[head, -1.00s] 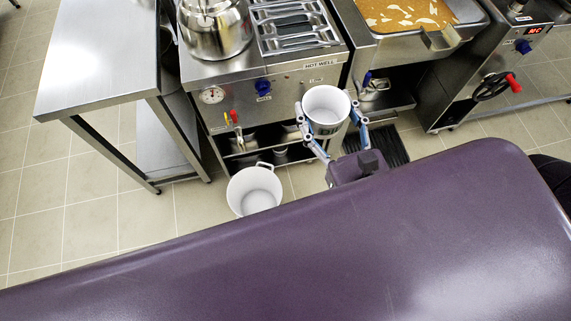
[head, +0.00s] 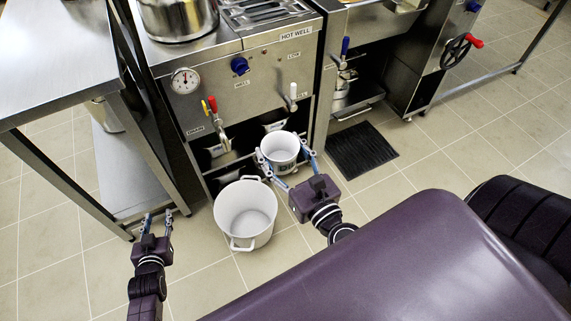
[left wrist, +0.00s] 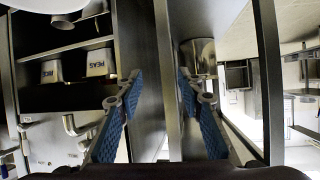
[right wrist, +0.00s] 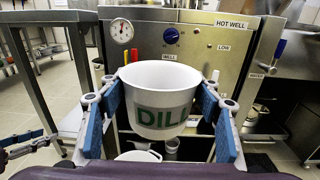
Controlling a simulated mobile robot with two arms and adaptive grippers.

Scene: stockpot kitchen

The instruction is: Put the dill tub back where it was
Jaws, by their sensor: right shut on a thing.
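The dill tub is a white tub with green DILL lettering. In the head view the tub (head: 280,147) is in front of the open shelves under the hot well unit. My right gripper (head: 281,158) is shut on it, one finger on each side. My left gripper (head: 159,217) is empty near the steel table's leg. Its fingers (left wrist: 160,95) stand apart in the left wrist view.
The hot well unit's open shelves hold several tubs, including a PEAS tub (left wrist: 100,63). A large white two-handled pot (head: 245,222) stands on the floor in front. Red and yellow valve handles (head: 209,105) jut out above the shelves. A steel table (head: 60,60) is left; a black mat (head: 362,150) lies right.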

